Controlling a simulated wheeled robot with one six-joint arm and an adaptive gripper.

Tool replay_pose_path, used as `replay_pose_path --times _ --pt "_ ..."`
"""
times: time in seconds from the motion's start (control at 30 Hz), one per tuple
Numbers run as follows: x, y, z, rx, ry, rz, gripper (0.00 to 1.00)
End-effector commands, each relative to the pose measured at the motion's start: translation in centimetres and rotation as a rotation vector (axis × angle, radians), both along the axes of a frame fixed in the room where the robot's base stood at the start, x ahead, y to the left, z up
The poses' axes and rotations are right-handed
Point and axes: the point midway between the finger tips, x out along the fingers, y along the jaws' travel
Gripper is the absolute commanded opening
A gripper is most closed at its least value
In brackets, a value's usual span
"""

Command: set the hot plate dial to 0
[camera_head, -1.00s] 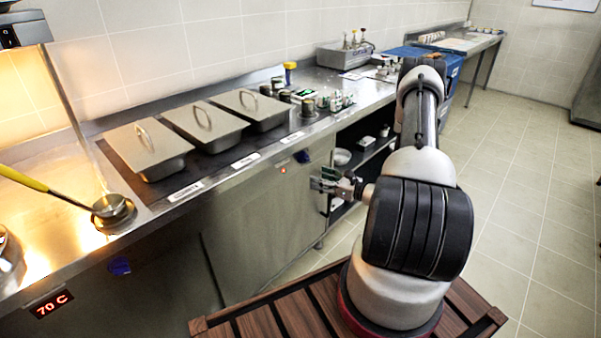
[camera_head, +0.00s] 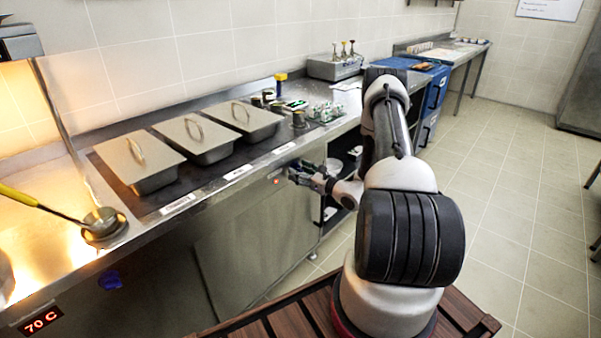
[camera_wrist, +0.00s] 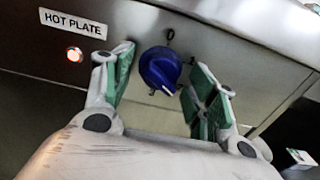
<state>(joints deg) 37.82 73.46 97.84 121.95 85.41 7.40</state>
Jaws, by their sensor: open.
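The blue hot plate dial (camera_wrist: 160,69) is on the steel counter front in the wrist view, with a white pointer line toward its lower right. A small dark mark sits on the panel just above it. My gripper (camera_wrist: 163,80) is open, with green-padded fingers on either side of the dial and a gap on both sides. A HOT PLATE label (camera_wrist: 73,23) and a lit red lamp (camera_wrist: 74,54) are left of the dial. In the head view my gripper (camera_head: 297,174) is at the counter front, and that dial is hidden behind it.
Three lidded steel pans (camera_head: 196,138) stand on the counter above. A ladle (camera_head: 100,222) lies at the left, near a 70 C display (camera_head: 40,320). A second blue knob (camera_head: 110,280) is on the lower left front. An open shelf (camera_head: 340,185) is right of my gripper.

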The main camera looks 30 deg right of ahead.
Motion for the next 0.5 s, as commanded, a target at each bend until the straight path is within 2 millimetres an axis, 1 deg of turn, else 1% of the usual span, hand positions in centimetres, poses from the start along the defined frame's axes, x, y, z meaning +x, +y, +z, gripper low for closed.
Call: replay_pose_path --times 0.03,0.17,0.2,0.3,0.5 --pt "-0.01 0.00 0.00 0.000 0.000 0.000 0.57" --pt "-0.02 0.00 0.00 0.000 0.000 0.000 0.34" --pt "-0.03 0.00 0.00 0.000 0.000 0.000 0.27" --pt "-0.03 -0.01 0.00 0.000 0.000 0.000 0.12" --pt "-0.03 -0.02 0.00 -0.008 -0.003 0.000 0.12"
